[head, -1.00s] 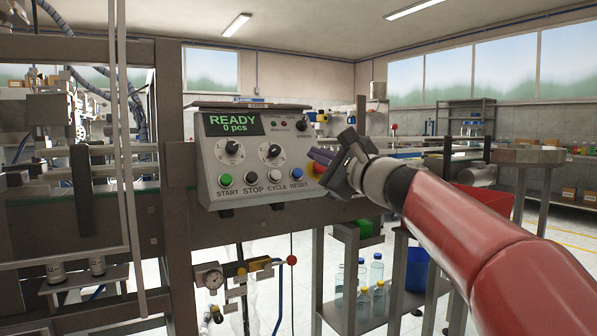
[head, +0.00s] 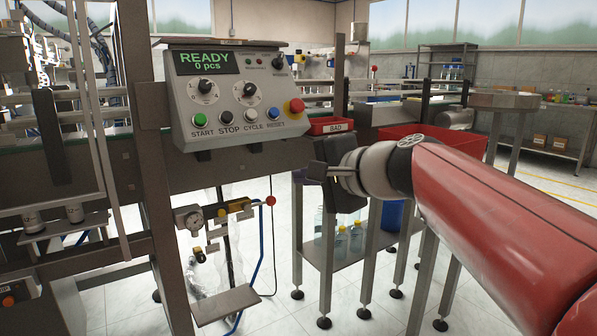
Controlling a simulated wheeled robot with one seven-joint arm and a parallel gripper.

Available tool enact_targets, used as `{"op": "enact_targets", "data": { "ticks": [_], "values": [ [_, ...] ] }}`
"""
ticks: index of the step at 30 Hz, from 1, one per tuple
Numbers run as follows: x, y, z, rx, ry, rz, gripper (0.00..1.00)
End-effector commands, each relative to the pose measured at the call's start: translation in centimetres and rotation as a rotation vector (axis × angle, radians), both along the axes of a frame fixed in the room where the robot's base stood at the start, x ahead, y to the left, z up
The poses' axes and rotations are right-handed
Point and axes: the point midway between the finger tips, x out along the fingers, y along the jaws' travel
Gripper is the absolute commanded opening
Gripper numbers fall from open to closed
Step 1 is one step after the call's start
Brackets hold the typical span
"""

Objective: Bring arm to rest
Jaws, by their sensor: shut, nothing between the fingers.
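My red arm (head: 480,200) reaches in from the lower right of the head view. My gripper (head: 314,172) is at its end, shut and empty, pointing left. It appears below and to the right of the grey control panel (head: 235,100) and looks clear of it. The panel's green display reads READY, 0 pcs.
A red tray marked BAD (head: 331,126) and a larger red bin (head: 440,137) sit behind the gripper. A steel shelf with bottles (head: 341,243) stands below it. Gauge and valve fittings (head: 190,218) hang at the lower left. Open floor shows at the right.

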Motion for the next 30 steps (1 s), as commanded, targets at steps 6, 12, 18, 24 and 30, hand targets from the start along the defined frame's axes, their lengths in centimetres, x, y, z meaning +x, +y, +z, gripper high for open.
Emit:
{"op": "enact_targets", "data": {
  "ticks": [6,12,18,24,30],
  "values": [
    [-10.6,-5.3,-12.3,-0.616,0.013,0.130,0.00],
    [-18.4,-11.0,-21.0,-1.062,0.063,0.288,0.00],
    [-22.2,-14.3,-24.9,-1.283,0.100,0.387,0.00],
    [-22.5,-14.6,-25.3,-1.305,0.105,0.399,0.00],
    [-22.5,-14.6,-25.3,-1.305,0.105,0.399,0.00]
  ]
}}
